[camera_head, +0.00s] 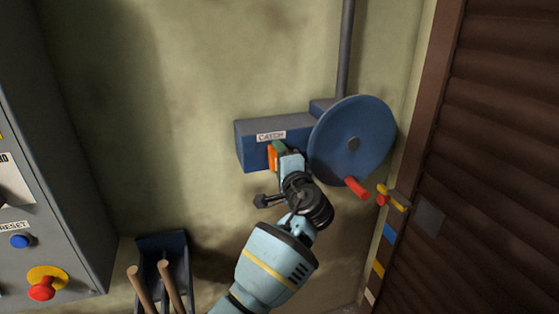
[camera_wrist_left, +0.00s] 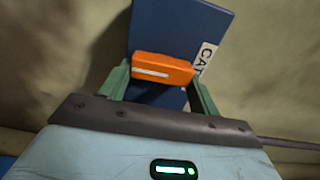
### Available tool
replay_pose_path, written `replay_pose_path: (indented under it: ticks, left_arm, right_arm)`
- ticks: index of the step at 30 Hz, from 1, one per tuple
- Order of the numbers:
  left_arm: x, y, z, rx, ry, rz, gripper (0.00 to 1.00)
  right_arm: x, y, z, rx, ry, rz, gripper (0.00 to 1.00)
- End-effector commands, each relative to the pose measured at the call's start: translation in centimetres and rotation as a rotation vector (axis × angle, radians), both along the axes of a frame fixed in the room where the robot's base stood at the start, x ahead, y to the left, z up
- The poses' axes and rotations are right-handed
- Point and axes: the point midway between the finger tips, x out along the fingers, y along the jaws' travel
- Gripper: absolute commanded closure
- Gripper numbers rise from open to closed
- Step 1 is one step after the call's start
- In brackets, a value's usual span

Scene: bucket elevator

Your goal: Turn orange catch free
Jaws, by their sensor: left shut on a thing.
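The orange catch (camera_head: 272,158) is on the front of a blue housing (camera_head: 253,136) labelled CATCH on the wall. My left gripper (camera_head: 279,152) reaches up to it from below and covers part of it. In the left wrist view the catch (camera_wrist_left: 162,69) lies between the two green fingers of my left gripper (camera_wrist_left: 161,82), which are shut on it. The catch looks like a short bar with a pale stripe along it. The blue housing (camera_wrist_left: 165,30) is behind it. My right gripper is not in view.
A blue wheel (camera_head: 376,135) with a red handle (camera_head: 357,187) is just right of the catch. A grey cabinet (camera_head: 50,150) with a blue reset button (camera_head: 19,241) and a red button (camera_head: 41,290) stands left. A brown shutter (camera_head: 480,150) is right.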

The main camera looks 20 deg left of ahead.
Motion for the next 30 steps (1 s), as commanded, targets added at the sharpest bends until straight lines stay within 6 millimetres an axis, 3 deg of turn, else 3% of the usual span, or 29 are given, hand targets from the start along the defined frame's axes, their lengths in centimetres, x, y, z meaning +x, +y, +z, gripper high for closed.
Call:
replay_pose_path:
  ticks: [20, 21, 25, 30]
  left_arm:
    - [0.03, 0.02, 0.23, 0.05, 0.026, -0.001, 0.61]
    - [0.03, 0.02, 0.23, 0.051, 0.027, -0.001, 0.33]
    - [0.03, 0.03, 0.16, 0.049, 0.028, -0.001, 0.16]
    - [0.02, 0.02, 0.06, 0.047, 0.029, -0.001, 0.16]
  right_arm:
    - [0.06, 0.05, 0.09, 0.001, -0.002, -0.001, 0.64]
    - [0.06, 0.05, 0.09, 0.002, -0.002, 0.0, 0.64]
    - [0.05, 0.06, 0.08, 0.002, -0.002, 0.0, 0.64]
    - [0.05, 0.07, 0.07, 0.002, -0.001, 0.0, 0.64]
